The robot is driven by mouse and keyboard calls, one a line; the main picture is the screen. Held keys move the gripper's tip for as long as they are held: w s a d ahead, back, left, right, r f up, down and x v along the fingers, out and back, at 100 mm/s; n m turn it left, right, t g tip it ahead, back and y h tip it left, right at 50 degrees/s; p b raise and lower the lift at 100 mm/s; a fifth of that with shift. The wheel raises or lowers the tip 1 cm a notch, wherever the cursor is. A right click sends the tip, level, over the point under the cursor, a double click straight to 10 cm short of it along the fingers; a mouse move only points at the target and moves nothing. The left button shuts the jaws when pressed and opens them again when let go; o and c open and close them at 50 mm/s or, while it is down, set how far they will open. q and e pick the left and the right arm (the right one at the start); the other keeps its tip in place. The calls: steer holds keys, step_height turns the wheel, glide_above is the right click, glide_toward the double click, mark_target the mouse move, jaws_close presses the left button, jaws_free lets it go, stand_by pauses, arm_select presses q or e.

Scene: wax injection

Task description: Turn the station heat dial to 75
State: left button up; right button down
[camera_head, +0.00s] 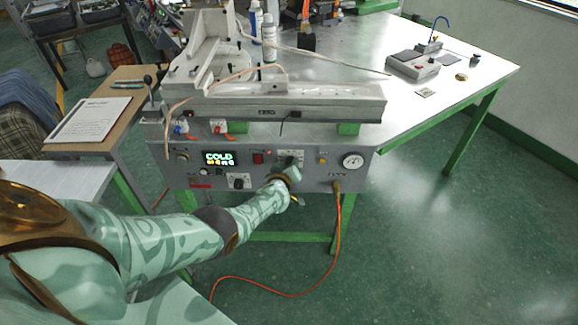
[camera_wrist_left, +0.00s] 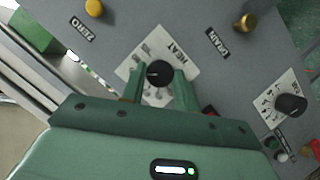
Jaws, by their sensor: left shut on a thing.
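The heat dial (camera_wrist_left: 160,73) is a round black knob on a white plate lettered HEAT, with its small white mark toward the left in the left wrist view. My left gripper (camera_wrist_left: 160,88) has one green finger on each side of the knob and is shut on it. In the head view the left gripper (camera_head: 290,178) is at the front of the grey station panel (camera_head: 270,190), and it hides most of the dial below its white plate (camera_head: 290,155). The station display (camera_head: 220,158) reads COLD, with smaller, unclear characters below. My right gripper is not in view.
Another black knob (camera_wrist_left: 291,103) sits near the heat dial, with a yellow ZERO button (camera_wrist_left: 94,8) and a brass DRAIN fitting (camera_wrist_left: 245,22). A pressure gauge (camera_head: 352,161) is on the panel's right. An orange hose (camera_head: 338,225) hangs from the panel to the floor.

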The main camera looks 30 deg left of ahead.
arm_select(q)
steer(key=o, duration=0.9)
steer(key=shift+d+f, duration=0.1)
steer(key=shift+f, duration=0.1)
steer(key=shift+o, duration=0.3)
steer(key=shift+r, duration=0.1)
steer(key=shift+r, duration=0.1)
steer(key=p+v, duration=1.1)
steer(key=v, duration=0.5)
steer(key=shift+p, duration=0.35)
steer(key=shift+s+r, duration=0.1)
steer(key=shift+s, duration=0.05)
